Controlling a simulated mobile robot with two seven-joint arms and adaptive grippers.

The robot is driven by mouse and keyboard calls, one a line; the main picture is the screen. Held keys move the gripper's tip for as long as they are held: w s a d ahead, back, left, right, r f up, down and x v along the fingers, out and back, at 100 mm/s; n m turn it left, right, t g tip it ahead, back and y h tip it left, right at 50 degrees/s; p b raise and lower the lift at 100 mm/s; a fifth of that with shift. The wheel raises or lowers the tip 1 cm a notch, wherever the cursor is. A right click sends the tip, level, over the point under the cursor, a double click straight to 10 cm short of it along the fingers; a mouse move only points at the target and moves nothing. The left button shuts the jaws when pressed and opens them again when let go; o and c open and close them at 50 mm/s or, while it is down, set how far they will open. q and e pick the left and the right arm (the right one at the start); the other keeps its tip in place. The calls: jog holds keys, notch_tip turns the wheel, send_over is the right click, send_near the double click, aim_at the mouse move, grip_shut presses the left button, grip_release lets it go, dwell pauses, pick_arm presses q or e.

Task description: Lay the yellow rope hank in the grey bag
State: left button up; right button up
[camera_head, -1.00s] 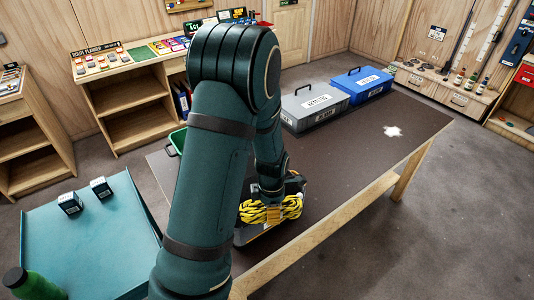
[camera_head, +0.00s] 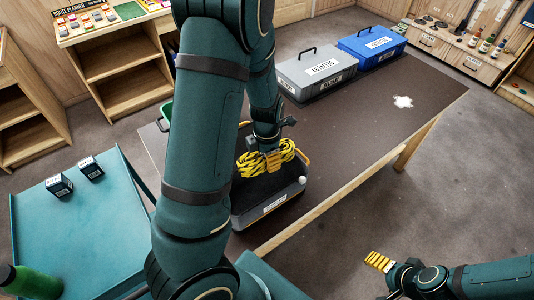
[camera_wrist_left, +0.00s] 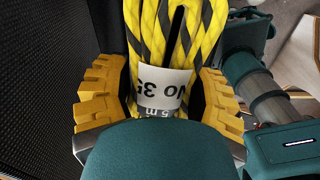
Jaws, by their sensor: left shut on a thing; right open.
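The yellow rope hank (camera_head: 250,166), with black flecks and a white band, is held in my left gripper (camera_head: 273,160). In the left wrist view the gripper (camera_wrist_left: 160,105) has its yellow fingers on both sides of the hank (camera_wrist_left: 150,40), at its printed band. The grey bag (camera_head: 250,217), with a dark inside and a white label, lies on the brown table. The hank shows over the bag's far part; whether it touches the bag I cannot tell. My right gripper (camera_head: 379,262) is open and empty at lower right, off the table's front edge.
A grey case (camera_head: 317,70) and a blue case (camera_head: 373,45) stand at the table's back. A green bin (camera_head: 166,112) is partly hidden behind my left arm. A teal trolley (camera_head: 85,225) holds two small boxes and a green bottle. The table's right half is mostly clear.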

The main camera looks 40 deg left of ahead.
pick_arm(q)
jog(key=shift+f+b, duration=1.65)
jog(key=shift+f, duration=0.35)
jog(key=b, duration=0.4)
send_over(267, 192)
notch_tip(267, 192, down, 6)
notch_tip(267, 192, down, 2)
jog(key=shift+f+b, duration=0.1)
jog(key=shift+b, duration=0.75)
jog(key=shift+f+b, duration=1.8)
jog(key=shift+f, duration=0.8)
jog(key=o, duration=1.4)
jog(key=shift+o, duration=0.2)
jog(key=shift+r, duration=0.1)
notch_tip(267, 192, up, 12)
